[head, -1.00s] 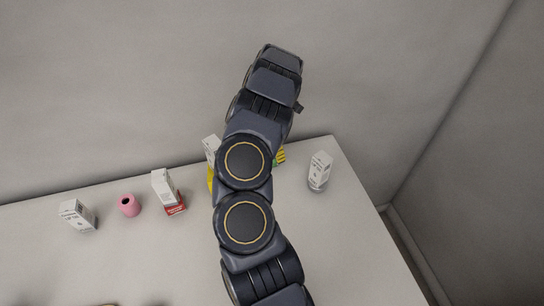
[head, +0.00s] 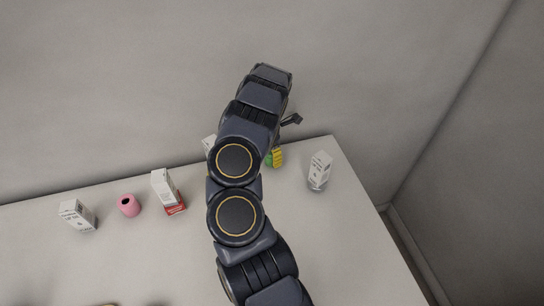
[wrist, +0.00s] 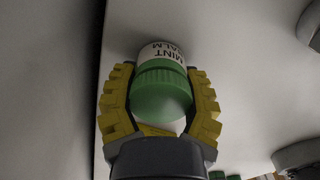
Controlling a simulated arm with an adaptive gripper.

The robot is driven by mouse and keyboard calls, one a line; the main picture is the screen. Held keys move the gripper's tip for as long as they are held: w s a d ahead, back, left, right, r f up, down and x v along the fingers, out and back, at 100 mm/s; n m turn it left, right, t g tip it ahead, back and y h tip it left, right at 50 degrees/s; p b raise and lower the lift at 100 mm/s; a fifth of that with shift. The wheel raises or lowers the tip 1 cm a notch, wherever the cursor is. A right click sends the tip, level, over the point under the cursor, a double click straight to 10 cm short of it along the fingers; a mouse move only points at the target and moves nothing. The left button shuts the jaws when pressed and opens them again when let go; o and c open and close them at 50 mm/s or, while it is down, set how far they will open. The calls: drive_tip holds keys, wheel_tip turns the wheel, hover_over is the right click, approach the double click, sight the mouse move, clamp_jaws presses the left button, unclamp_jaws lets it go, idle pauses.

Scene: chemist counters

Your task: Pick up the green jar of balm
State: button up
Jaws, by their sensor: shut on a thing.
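The green jar of balm (wrist: 160,92) has a ribbed green lid and a white label reading "MINT BALM". In the wrist view it sits between the yellow fingers of my gripper (wrist: 161,74), which are shut on its sides. In the head view my arm hides most of the gripper. Only yellow finger parts (head: 278,157) and a bit of green show just right of the arm, near the counter's back edge. I cannot tell whether the jar is clear of the counter.
On the white counter (head: 140,260) stand a white box (head: 76,215), a pink jar (head: 129,205), a white and red box (head: 165,190) and, at right, another white box (head: 319,170). A further white box (head: 208,144) is partly behind my arm. A wall stands behind.

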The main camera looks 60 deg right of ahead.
drive_tip(key=shift+r, duration=0.45)
wheel_tip(320, 180, up, 2)
drive_tip(key=shift+d+r, duration=0.1)
drive_tip(key=shift+r, duration=0.15)
drive_tip(key=s+a+r, duration=0.7)
drive_tip(key=a+r, duration=0.2)
drive_tip(key=a, duration=0.3)
drive_tip(key=shift+r, duration=0.3)
